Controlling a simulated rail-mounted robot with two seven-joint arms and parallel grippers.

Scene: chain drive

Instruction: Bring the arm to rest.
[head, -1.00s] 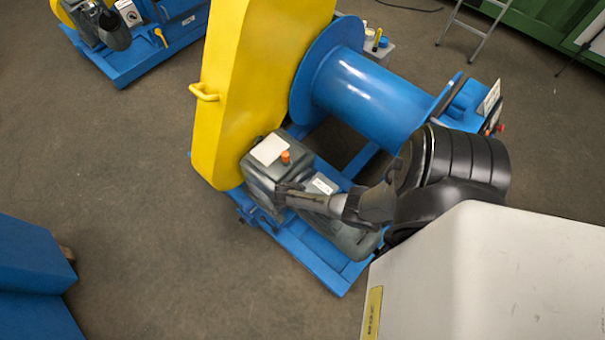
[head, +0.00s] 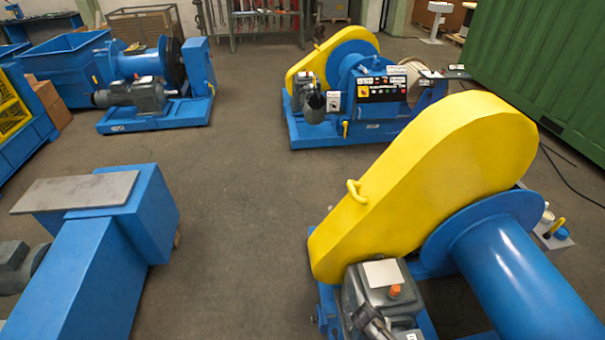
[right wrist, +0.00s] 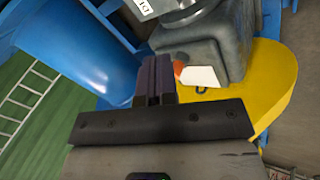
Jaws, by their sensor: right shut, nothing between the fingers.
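My right gripper (right wrist: 155,65) is shut and empty in the right wrist view, with its two dark fingers together. It points towards the grey gearbox (right wrist: 205,45) with an orange cap and a white label. In the head view only the end of my right gripper (head: 372,320) shows at the bottom edge, in front of the gearbox (head: 365,290). I cannot tell whether it touches the gearbox. The gearbox sits beside the yellow chain guard (head: 425,185) and the blue drum (head: 520,270). The rest of my right arm is out of the head view. My left gripper is not in view.
A blue machine with a grey plate (head: 75,190) stands at the left. Two more blue machines stand behind, one with a yellow guard (head: 330,55). A green container (head: 535,60) is at the back right. The grey floor (head: 230,200) between is clear.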

